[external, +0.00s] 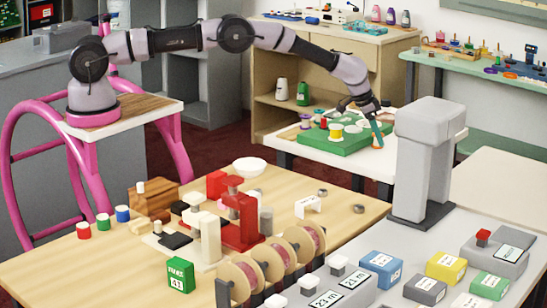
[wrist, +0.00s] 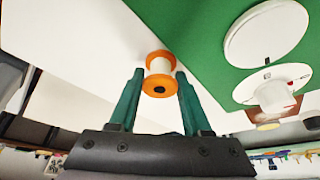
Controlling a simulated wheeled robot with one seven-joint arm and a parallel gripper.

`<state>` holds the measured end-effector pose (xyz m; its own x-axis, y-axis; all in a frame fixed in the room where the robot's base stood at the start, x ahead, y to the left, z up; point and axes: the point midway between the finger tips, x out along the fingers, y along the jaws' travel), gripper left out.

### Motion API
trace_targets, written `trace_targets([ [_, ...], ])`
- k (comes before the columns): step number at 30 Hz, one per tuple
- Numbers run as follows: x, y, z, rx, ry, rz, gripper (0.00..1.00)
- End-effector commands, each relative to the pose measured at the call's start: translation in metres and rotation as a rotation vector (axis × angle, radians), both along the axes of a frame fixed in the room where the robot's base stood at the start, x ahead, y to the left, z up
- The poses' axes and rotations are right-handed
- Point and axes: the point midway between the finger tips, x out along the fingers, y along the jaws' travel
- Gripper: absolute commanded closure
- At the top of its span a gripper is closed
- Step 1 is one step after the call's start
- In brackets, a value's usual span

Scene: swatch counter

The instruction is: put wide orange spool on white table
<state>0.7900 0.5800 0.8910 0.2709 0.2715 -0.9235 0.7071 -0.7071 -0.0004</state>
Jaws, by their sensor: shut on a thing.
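The wide orange spool (wrist: 160,76) has orange flanges and a pale middle. In the wrist view it sits between the teal fingertips of my gripper (wrist: 158,84), which is shut on it. The white table (wrist: 85,50) fills the left of that view, with the green board (wrist: 195,30) to the right; the spool appears near the board's edge. The spool is too small to make out clearly there. I cannot tell whether it touches the surface.
White discs (wrist: 267,33) and a white spool (wrist: 276,95) are on the green board, right of my gripper. In the external view a yellow spool (external: 336,131) and several others stand on the board. A tall grey device (external: 424,160) stands in front, to the right.

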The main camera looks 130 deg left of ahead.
Motion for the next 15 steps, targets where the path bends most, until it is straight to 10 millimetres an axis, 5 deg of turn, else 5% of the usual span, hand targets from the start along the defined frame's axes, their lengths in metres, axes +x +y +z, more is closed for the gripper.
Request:
trace_targets([
  [4, -0.0002, -0.0002, -0.0029, -0.001, 0.001, 0.000, 1.00],
  [5, -0.0002, -0.0002, -0.0033, -0.001, 0.001, 0.000, 0.48],
  [6, -0.0001, -0.0001, -0.0027, -0.001, 0.001, 0.000, 0.39],
  [15, -0.0001, 0.0000, -0.0017, 0.000, 0.000, 0.001, 0.39],
])
